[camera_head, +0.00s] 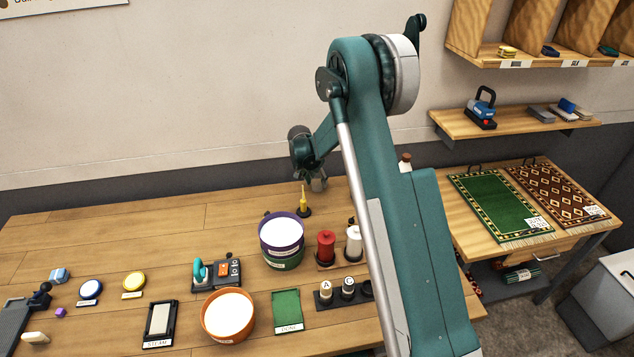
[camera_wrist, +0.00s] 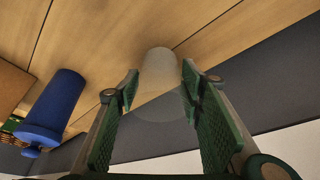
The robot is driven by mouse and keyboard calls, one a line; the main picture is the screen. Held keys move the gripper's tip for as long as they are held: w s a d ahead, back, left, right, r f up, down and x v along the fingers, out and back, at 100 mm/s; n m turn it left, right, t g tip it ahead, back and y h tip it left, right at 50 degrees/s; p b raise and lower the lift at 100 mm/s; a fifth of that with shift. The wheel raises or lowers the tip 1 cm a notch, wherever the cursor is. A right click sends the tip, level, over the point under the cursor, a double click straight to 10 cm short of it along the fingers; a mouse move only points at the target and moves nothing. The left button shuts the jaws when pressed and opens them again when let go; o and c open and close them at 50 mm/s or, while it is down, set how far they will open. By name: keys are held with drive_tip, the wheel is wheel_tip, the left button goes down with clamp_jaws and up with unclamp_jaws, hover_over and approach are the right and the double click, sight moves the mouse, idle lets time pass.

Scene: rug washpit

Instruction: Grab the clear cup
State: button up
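The clear cup (camera_wrist: 158,88) is a faint, see-through shape in the middle of the wrist view, over the wooden table. My gripper (camera_wrist: 161,75) has its two green-padded fingers apart, one on each side of the cup. Narrow gaps show between the pads and the cup near the tips; whether the cup lies fully between the fingers or slightly beyond them is hard to tell. In the head view my gripper (camera_head: 317,184) points down over the back of the table, and I cannot make out the cup there.
A blue spool-like object (camera_wrist: 52,108) stands left in the wrist view. In the head view, a small yellow item (camera_head: 304,203) stands close below my gripper. A purple-rimmed tub (camera_head: 282,250), a red bottle (camera_head: 326,247) and an orange bowl (camera_head: 227,332) are nearer. The back left table is clear.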

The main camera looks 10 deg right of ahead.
wheel_tip(320, 180, up, 9)
drive_tip(key=shift+r, duration=0.1)
idle(0.4)
